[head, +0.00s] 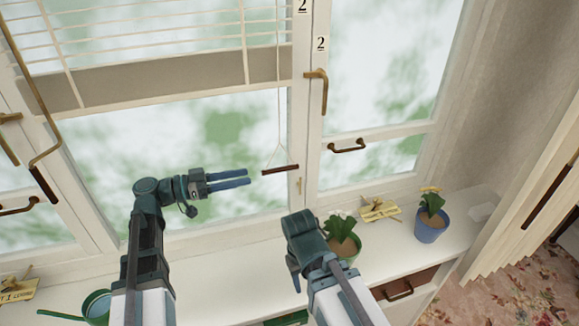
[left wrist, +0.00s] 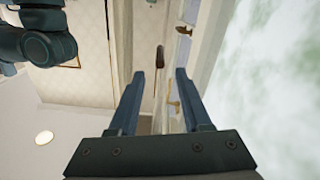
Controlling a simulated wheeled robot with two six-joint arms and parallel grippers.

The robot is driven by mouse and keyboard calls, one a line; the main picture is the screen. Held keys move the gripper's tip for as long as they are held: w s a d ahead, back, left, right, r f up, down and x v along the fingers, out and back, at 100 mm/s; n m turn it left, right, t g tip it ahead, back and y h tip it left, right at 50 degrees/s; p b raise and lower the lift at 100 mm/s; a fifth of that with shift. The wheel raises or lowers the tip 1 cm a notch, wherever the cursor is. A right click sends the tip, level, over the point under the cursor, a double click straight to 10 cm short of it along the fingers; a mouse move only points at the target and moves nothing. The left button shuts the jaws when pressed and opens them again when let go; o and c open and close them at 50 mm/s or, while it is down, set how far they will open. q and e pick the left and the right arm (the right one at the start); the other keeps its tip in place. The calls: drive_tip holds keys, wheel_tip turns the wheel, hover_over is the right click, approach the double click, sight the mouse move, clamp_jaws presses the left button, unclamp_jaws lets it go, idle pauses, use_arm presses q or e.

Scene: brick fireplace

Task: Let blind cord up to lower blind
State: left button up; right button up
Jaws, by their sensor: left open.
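The blind (head: 150,75) hangs at the upper left of the head view, with pale slats and a grey-brown bottom band. Its thin cord (head: 279,100) runs down to a dark red bar handle (head: 280,169) in front of the window frame. My left gripper (head: 249,178) is open and empty, its fingers pointing right at the handle, a short gap away. In the left wrist view a dark elongated piece, probably the handle (left wrist: 160,57), shows beyond and between the open fingertips (left wrist: 160,74). My right arm is low in the head view; its fingers do not show.
On the white sill stand a green-potted plant (head: 341,241), a blue-potted plant (head: 431,219) and a yellow sign (head: 380,210). A green watering can (head: 97,306) is at lower left. Brass window handles (head: 317,90) project from the frames.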

sight(290, 168)
use_arm(q)
drive_tip(key=x, duration=1.4)
clamp_jaws()
idle(1.3)
